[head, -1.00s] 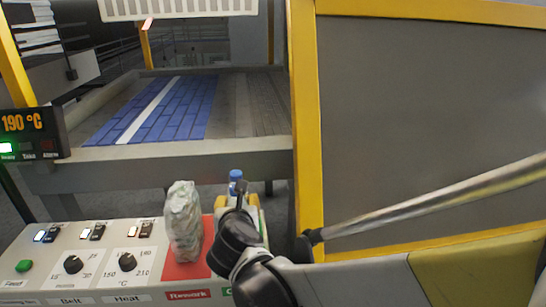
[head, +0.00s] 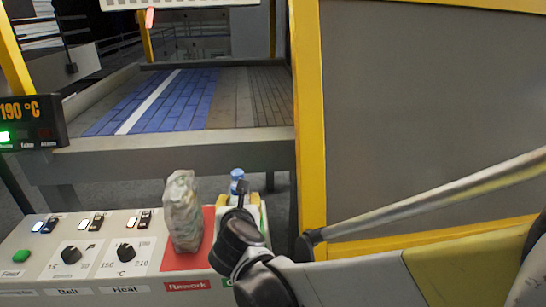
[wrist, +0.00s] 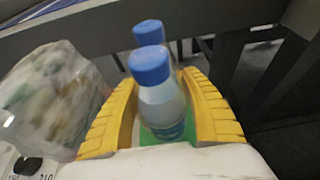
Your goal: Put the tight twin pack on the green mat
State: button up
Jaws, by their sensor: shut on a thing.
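The twin pack is a pair of clear bottles with blue caps (wrist: 158,95), standing upright one behind the other. In the head view only a blue cap and the upper part (head: 237,182) show behind my wrist. My gripper (wrist: 165,108) has yellow ribbed fingers on both sides of the pack and is shut on it. The green mat (wrist: 190,133) shows below the bottles in the wrist view. I cannot tell whether the pack touches it. In the head view my arm hides most of the mat.
A crumpled, cloudy wrapped pack (head: 182,215) stands on the red Rework mat (head: 180,262), left of my gripper; it also shows in the wrist view (wrist: 55,95). A control panel with knobs (head: 95,250) lies further left. A conveyor (head: 190,142) and a yellow-framed grey panel (head: 420,110) are behind.

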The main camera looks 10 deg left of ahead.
jog(key=shift+f+b, duration=0.3)
jog(key=shift+f, duration=0.05)
jog(key=o, duration=1.4)
jog(key=shift+o, duration=0.2)
jog(key=v, duration=1.2)
jog(key=p+v, duration=0.4)
jog(key=v, duration=0.4)
jog(key=shift+p, duration=0.4)
jog(key=shift+d, duration=0.1)
